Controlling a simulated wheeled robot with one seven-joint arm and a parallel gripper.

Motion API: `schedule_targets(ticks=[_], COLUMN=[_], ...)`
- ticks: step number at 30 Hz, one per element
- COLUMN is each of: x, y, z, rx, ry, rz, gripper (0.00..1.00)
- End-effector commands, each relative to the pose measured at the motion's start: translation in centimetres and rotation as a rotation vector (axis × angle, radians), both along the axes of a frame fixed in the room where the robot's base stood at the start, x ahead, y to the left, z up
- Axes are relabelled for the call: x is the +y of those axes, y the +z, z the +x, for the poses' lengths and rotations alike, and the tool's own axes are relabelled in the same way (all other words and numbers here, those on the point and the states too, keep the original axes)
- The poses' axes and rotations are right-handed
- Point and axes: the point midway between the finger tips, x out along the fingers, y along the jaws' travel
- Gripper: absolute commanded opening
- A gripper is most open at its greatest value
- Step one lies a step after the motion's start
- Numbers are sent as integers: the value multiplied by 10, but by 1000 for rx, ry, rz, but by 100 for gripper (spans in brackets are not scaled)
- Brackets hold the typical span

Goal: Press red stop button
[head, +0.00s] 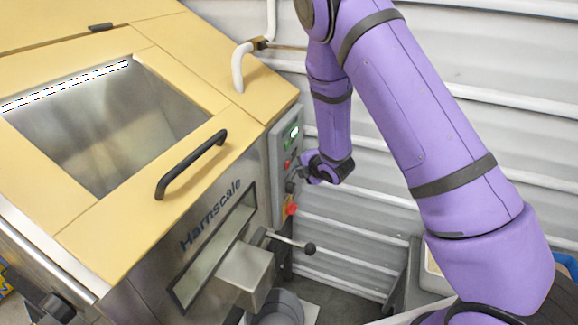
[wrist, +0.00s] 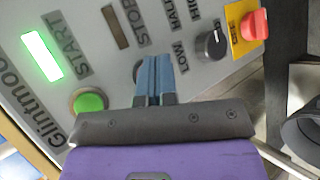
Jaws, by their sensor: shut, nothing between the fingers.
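The control panel (head: 285,145) is on the right side of the hopper machine. A small red button (head: 288,165) shows on it in the head view, close to my gripper (head: 302,172). In the wrist view the STOP label (wrist: 131,22) is visible.
A green START button (wrist: 89,102) and a lit green display (wrist: 42,55) are left of the fingers. A black knob (wrist: 211,45) and a red mushroom button (wrist: 254,25) on a yellow plate are to the right. A ball-ended lever (head: 309,248) sticks out below the panel.

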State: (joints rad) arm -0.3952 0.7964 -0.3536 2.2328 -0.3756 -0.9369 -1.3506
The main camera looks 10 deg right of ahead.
Motion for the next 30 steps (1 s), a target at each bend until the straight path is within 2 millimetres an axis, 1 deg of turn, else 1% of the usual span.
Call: schedule_targets(ticks=[15,24,30], x=[0,6,7], y=[0,0,0], z=[0,4,5], rx=[0,0,0], ry=[0,0,0], rz=[0,0,0], gripper=[0,0,0])
